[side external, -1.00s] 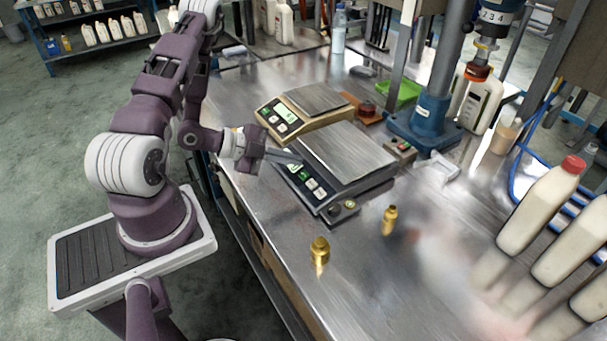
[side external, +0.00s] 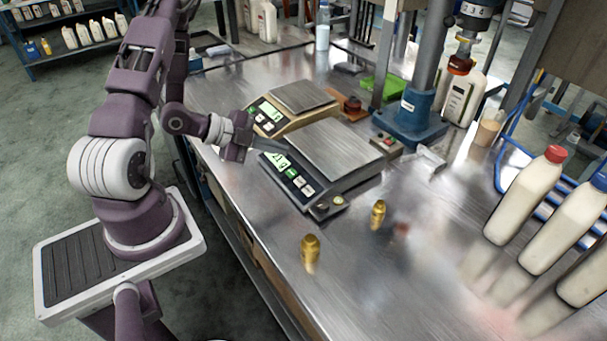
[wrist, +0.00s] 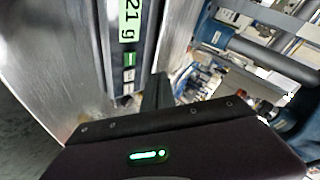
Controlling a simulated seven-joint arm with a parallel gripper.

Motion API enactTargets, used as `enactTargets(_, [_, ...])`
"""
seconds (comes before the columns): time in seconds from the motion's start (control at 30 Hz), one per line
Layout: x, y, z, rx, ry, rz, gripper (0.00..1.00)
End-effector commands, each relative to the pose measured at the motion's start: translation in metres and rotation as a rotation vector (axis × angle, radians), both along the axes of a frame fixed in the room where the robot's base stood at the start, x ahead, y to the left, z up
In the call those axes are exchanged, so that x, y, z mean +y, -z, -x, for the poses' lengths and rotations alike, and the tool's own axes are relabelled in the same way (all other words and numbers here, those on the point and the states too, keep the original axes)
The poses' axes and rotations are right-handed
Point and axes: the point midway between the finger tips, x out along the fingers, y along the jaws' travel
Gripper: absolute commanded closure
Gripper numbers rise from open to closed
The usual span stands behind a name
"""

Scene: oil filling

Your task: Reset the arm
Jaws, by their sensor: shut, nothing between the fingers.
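My gripper (side external: 256,152) is shut and empty, beside the left edge of the black scale, whose steel plate (side external: 336,152) is bare. Its dark fingers also show in the wrist view (wrist: 157,92), together, with nothing between them. The black scale's lit green display (wrist: 127,14) reads "21 g" in the part that shows in the wrist view. The arm is bent, with its forearm hanging over the left edge of the bench. In the side view I cannot tell whether the fingertips touch the scale.
A second, beige scale (side external: 296,97) stands behind. Two brass pieces (side external: 310,252) (side external: 378,214) stand on the metal bench (side external: 400,290). White bottles (side external: 525,195) stand at the right. A blue press base (side external: 410,122) and a green tray (side external: 380,88) are at the back. The front middle of the bench is clear.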

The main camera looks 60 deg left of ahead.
Motion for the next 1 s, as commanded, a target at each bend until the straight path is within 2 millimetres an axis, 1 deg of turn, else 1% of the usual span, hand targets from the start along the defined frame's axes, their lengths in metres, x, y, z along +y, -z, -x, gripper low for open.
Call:
enactTargets(0.03, [0.005, -0.01, -0.012, 0.04, -0.016, -0.054, 1.0])
enactTargets(0.07, [0.01, -0.017, -0.018, 0.078, -0.044, -0.087, 1.0])
enactTargets(0.13, [0.02, -0.041, -0.032, 0.161, -0.153, -0.149, 1.0])
enactTargets(0.17, [0.023, -0.055, -0.036, 0.189, -0.211, -0.165, 1.0])
enactTargets(0.2, [0.024, -0.075, -0.038, 0.218, -0.296, -0.17, 1.0])
enactTargets(0.27, [0.019, -0.109, -0.036, 0.249, -0.435, -0.151, 1.0])
enactTargets(0.3, [0.011, -0.132, -0.03, 0.262, -0.528, -0.115, 1.0])
enactTargets(0.37, [-0.007, -0.164, -0.012, 0.281, -0.662, -0.03, 1.0])
enactTargets(0.4, [-0.025, -0.182, 0.003, 0.297, -0.742, 0.045, 1.0])
enactTargets(0.47, [-0.054, -0.203, 0.034, 0.33, -0.84, 0.175, 1.0])
enactTargets(0.5, [-0.075, -0.213, 0.055, 0.362, -0.89, 0.264, 1.0])
enactTargets(0.57, [-0.105, -0.223, 0.089, 0.418, -0.939, 0.385, 1.0])
enactTargets(0.6, [-0.122, -0.227, 0.11, 0.459, -0.96, 0.453, 1.0])
enactTargets(0.7, [-0.151, -0.23, 0.15, 0.544, -0.984, 0.559, 1.0])
enactTargets(0.8, [-0.164, -0.23, 0.168, 0.589, -0.992, 0.603, 1.0])
enactTargets(0.87, [-0.166, -0.23, 0.172, 0.6, -0.995, 0.61, 1.0])
enactTargets(1.0, [-0.165, -0.23, 0.171, 0.6, -0.997, 0.608, 1.0])
